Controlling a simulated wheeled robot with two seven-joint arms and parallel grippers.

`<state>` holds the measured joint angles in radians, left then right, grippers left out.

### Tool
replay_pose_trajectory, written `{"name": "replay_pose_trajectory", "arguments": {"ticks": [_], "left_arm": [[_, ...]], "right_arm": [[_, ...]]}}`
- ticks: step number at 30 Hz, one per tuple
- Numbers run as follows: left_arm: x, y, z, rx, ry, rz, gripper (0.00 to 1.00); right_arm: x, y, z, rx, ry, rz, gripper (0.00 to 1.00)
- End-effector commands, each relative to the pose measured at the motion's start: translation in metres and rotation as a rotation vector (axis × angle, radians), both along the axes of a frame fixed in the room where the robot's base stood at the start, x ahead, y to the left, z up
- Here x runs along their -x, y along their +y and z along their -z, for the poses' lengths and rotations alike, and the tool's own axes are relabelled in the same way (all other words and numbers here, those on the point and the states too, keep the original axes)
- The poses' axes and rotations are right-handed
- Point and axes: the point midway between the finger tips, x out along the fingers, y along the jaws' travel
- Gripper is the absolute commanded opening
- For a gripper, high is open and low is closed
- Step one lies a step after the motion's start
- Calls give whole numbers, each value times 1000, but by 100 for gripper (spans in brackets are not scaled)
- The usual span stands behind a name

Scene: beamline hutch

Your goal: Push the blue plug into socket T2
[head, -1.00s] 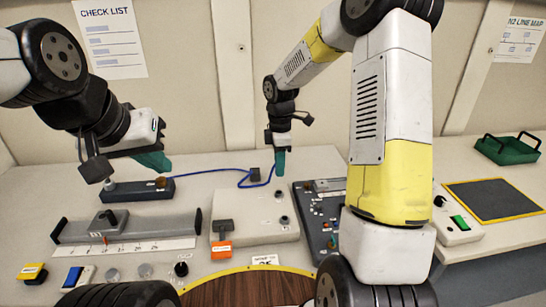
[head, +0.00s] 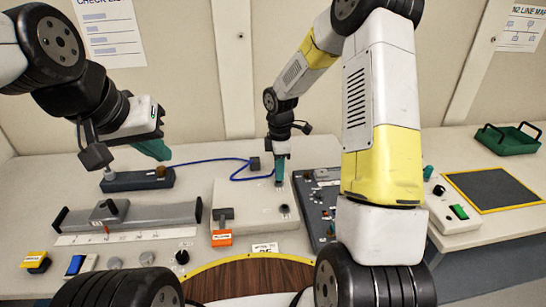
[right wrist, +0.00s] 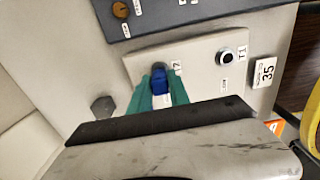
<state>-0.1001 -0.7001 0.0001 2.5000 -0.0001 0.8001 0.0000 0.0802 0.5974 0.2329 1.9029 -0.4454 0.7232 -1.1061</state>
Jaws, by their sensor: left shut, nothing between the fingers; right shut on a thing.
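My right gripper (head: 280,183) points down at the back right of the pale socket box (head: 245,197). In the right wrist view its green fingers (right wrist: 161,98) are shut on the blue plug (right wrist: 159,83). The plug's tip is at the spot labelled T2, with a dark rim just beyond it; the plug covers most of socket T2, and I cannot tell how deep it sits. Socket T1 (right wrist: 232,57) is empty beside it. A blue cable (head: 215,160) runs left behind the box. My left gripper (head: 155,150) is shut and empty, above the dark cable block (head: 140,181).
A dark control panel (head: 312,215) with knobs stands right of the socket box. A grey rail fixture (head: 150,217) lies to the left. An orange-tagged handle (head: 222,238) is at the box's front. A green tray (head: 508,138) and a framed dark mat (head: 493,190) lie far right.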

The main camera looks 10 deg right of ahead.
Motion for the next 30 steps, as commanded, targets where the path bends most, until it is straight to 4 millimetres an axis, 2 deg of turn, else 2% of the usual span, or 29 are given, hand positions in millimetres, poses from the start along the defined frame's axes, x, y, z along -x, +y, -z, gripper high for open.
{"name": "replay_pose_trajectory", "arguments": {"ticks": [30], "left_arm": [[0,0,0,0,0,0,0]], "right_arm": [[0,0,8,0,1,1,0]]}}
